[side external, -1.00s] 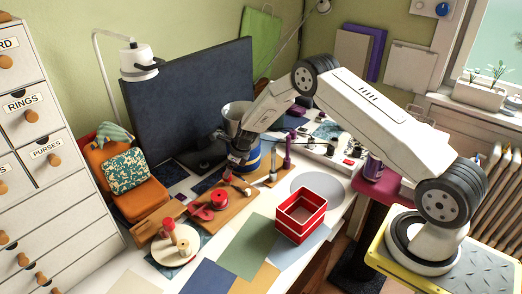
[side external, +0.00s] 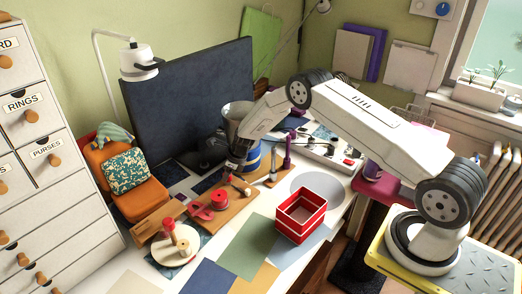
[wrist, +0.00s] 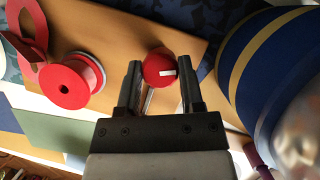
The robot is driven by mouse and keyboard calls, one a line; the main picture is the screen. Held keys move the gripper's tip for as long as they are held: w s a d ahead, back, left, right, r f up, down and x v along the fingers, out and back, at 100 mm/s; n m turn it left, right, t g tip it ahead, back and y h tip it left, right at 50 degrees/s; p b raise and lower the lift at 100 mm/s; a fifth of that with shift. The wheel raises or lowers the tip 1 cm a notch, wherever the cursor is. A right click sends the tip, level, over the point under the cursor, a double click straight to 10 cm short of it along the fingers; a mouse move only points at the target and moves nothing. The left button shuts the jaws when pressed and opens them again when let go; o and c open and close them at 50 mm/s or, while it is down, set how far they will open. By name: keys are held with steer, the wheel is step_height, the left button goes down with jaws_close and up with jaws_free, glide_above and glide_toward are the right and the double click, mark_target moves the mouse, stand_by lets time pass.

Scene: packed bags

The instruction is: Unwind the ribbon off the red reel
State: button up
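The red reel (side external: 219,197) sits on a wooden board (side external: 236,207) on the bench. In the wrist view the reel (wrist: 70,82) is left of my gripper, apart from it, with a grey disc at its far side. Flat red ribbon (side external: 203,214) lies beside the reel; it also shows at the upper left of the wrist view (wrist: 38,50). My gripper (wrist: 160,82) is open, low over the far part of the board. A round red knob with a white mark (wrist: 158,68) shows between its fingers, with a gap to the right finger. I cannot tell its height.
A blue banded pot (wrist: 240,70) stands close to my gripper's right. A red box (side external: 301,214) stands on the near side of the bench. A round white plate (side external: 190,250) with spools is at the left. A purple clamp-like post (side external: 287,152) stands behind the board.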

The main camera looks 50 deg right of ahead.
jaws_close()
steer(key=shift+n, duration=0.3)
steer(key=shift+w+n+g+y, duration=0.1)
steer(key=shift+n+g+y, duration=0.25)
steer(key=shift+n, duration=0.7)
steer(key=shift+n+g+y, duration=0.25)
steer(key=shift+n+y, duration=0.2)
steer(key=shift+n, duration=0.6)
steer(key=o, duration=1.1)
jaws_free()
steer(key=shift+r, duration=0.1)
steer(key=shift+v, duration=3.85)
